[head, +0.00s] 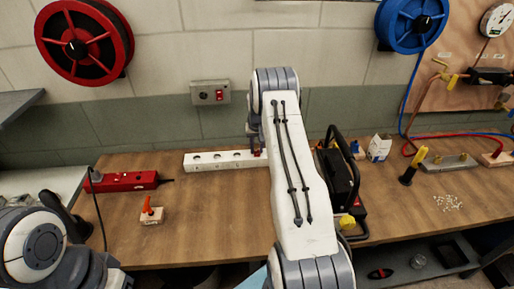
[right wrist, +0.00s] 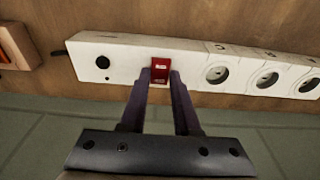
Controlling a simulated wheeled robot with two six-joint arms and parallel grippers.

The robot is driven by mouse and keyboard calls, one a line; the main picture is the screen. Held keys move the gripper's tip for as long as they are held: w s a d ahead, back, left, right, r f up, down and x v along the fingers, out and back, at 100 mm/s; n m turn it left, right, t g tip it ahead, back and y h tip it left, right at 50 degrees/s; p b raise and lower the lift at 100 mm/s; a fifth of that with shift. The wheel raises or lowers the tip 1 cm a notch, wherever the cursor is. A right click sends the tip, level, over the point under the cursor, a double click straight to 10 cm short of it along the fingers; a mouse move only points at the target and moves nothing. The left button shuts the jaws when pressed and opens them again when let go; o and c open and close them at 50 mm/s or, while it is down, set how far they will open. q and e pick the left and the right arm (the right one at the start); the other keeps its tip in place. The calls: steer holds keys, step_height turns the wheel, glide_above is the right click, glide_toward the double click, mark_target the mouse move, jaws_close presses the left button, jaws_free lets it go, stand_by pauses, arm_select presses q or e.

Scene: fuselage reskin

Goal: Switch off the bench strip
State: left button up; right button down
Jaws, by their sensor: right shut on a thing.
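The white bench strip (head: 222,160) lies on the wooden bench near the wall, and its white body with round sockets also crosses the right wrist view (right wrist: 125,62). Its red switch (right wrist: 160,68) sits between the plain end with a black dot and the sockets. My right gripper (right wrist: 160,80) has its two fingertips shut on the red switch. In the head view my right arm hides part of the strip's right end, and the right gripper (head: 257,150) shows only partly. My left arm shows at the bottom left, but I cannot make out its gripper.
A black-framed machine (head: 341,178) stands right of my arm. A grey wall box (head: 210,93) hangs above the strip. Bench left of my arm is mostly clear.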

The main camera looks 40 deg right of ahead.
mark_target(257, 155)
stand_by(0.3)
steer(key=c, duration=0.6)
jaws_free()
steer(key=shift+c, duration=0.2)
step_height(257, 155, up, 10)
steer(key=s+b, duration=0.1)
steer(key=b, duration=0.1)
steer(key=shift+a+r+b, duration=0.25)
steer(key=shift+a+b, duration=0.1)
steer(key=shift+b, duration=0.05)
